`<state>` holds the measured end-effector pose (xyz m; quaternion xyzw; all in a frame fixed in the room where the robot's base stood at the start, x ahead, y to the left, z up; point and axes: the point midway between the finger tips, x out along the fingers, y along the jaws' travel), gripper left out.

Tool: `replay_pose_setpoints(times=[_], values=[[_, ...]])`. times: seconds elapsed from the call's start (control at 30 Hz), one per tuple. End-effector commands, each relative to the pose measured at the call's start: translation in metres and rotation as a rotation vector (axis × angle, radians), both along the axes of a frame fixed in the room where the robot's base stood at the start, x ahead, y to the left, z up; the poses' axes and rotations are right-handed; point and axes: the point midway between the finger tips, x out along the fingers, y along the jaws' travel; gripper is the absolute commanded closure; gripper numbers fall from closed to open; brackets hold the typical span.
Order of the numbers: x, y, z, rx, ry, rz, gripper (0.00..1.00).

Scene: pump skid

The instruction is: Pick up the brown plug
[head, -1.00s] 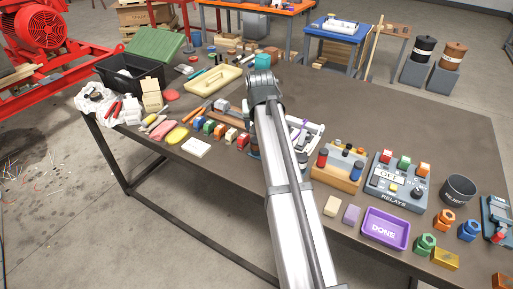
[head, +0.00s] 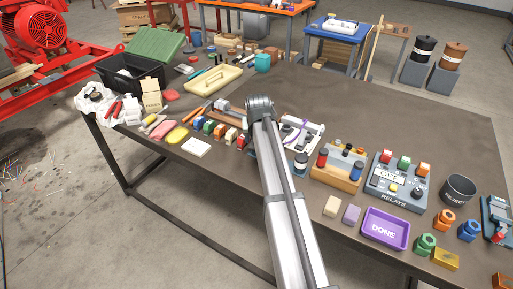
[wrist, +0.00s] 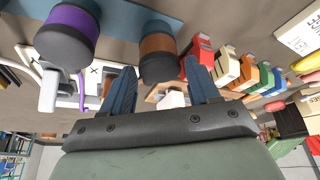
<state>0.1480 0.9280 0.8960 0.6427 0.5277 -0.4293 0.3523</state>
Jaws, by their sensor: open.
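The brown plug (wrist: 158,50), a dark cylinder with a brown band, stands near the top middle of the wrist view. My gripper (wrist: 161,66) is open, with its two blue fingers pointing toward the plug. The plug appears in the gap between the fingertips; I cannot tell whether it is within their reach, and no contact shows. In the head view my arm hides the gripper and the brown plug.
A purple-banded plug (wrist: 68,35) stands left of the brown one in the wrist view, near a white fixture (wrist: 55,85). A red block (wrist: 198,52) and several coloured blocks are to the right. In the head view, a wooden plug stand (head: 338,170) is right of my arm.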

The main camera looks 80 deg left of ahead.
Motion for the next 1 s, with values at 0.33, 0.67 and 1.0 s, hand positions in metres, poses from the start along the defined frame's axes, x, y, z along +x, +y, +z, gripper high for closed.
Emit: replay_pose_setpoints(times=[0.33,0.67,1.0], values=[[0.002,0.008,-0.020,0.000,0.000,0.000,0.40],[0.002,0.008,-0.020,0.000,0.000,0.000,0.64],[0.002,0.008,-0.020,0.000,0.000,0.000,0.88]])
